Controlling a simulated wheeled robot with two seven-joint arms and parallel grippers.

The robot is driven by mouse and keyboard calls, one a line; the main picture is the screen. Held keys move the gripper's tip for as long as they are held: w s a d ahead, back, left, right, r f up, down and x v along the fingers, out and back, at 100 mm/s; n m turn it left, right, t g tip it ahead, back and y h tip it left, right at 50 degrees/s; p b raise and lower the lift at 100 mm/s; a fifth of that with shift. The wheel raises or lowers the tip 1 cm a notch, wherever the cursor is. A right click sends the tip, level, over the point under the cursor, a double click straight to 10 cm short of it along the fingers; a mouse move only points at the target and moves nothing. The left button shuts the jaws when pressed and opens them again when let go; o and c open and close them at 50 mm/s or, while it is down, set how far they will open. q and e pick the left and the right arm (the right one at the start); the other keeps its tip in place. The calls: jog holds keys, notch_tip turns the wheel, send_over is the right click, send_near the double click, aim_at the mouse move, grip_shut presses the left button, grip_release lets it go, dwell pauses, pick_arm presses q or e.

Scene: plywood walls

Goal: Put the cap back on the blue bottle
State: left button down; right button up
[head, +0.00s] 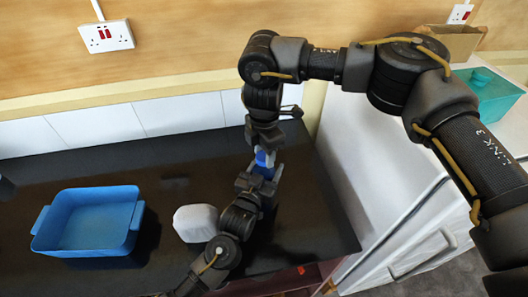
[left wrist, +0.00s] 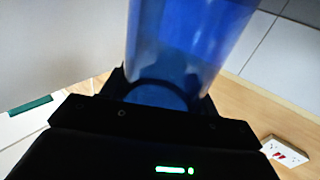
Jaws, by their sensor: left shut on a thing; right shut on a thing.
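The blue bottle (head: 262,158) is held above the dark counter, between my two grippers in the head view. My left gripper (head: 260,176) comes from below and is shut on the bottle. In the left wrist view the translucent blue bottle (left wrist: 185,40) rises from between the jaws. My right gripper (head: 266,147) points down from above, right at the bottle's upper end. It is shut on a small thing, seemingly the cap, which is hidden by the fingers. I cannot tell whether cap and bottle touch.
A blue tub (head: 72,251) with side handles stands on the counter (head: 165,185) at left. A white rounded object (head: 195,222) lies beside my left arm. A white cabinet (head: 375,170) at right carries a teal container (head: 492,95) and a cardboard box (head: 455,42).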

jog(key=m, duration=0.4)
jog(key=o, duration=1.2)
notch_tip(320, 180, up, 12)
pick_arm(q)
jog(key=shift+c, duration=1.6)
grip_release()
